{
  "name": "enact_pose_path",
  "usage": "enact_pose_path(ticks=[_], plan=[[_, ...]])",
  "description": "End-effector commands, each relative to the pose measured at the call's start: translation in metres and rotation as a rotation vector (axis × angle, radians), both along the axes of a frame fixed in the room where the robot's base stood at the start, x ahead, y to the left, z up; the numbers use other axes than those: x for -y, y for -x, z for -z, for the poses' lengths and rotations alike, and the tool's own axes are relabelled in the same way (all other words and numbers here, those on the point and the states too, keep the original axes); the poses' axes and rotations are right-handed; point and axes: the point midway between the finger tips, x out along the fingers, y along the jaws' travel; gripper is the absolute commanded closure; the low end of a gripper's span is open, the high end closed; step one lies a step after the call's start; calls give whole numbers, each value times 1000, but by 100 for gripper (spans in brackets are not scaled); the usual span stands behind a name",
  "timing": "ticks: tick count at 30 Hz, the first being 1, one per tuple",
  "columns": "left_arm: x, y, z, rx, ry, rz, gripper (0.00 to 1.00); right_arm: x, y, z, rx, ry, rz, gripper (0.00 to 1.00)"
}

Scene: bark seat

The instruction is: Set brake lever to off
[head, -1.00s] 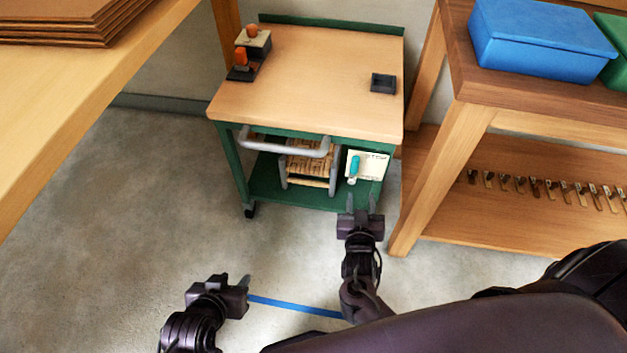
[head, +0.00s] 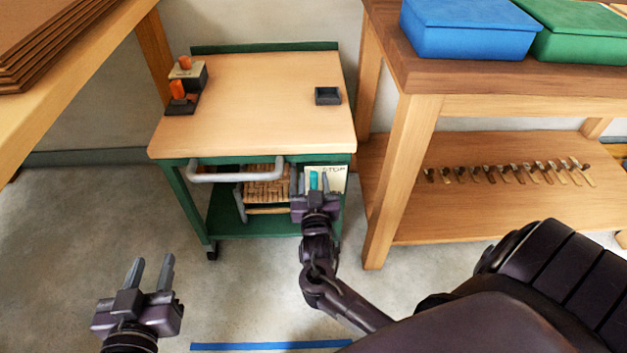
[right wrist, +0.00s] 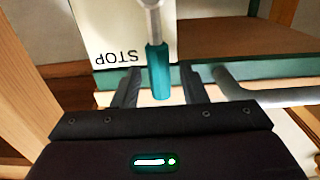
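The brake lever (head: 314,181) has a teal handle and hangs in front of a white plate marked STOP (head: 338,178) on the front of the green cart. In the right wrist view the teal handle (right wrist: 157,72) on its grey rod reaches down between the fingers, with visible gaps on both sides. My right gripper (head: 314,190) is open around the handle; it also shows in the right wrist view (right wrist: 157,88). My left gripper (head: 151,272) is open and empty above the floor at lower left.
The cart's grey push handle (head: 236,177) sticks out left of the lever. A wooden bench (head: 425,107) stands close on the right, with a blue box (head: 468,28) on top. A wooden table (head: 85,90) is at left. The floor in front is clear.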

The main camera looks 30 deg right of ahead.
Motion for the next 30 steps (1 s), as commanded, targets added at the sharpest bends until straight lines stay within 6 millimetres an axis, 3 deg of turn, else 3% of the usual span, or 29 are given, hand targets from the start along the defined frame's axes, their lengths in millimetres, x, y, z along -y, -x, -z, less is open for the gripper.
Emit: enact_pose_path(ticks=[6,14,24,30], plan=[[0,-5,-17,73,29,-5,64,5,-8,0,-1,1,0,61],[0,-5,-19,81,33,-5,64,6,-9,0,-1,0,0,61],[0,-5,-19,81,33,-4,64,5,-9,0,-1,0,0,100],[0,-5,-19,81,33,-4,64,5,-9,0,-1,-1,0,100]])
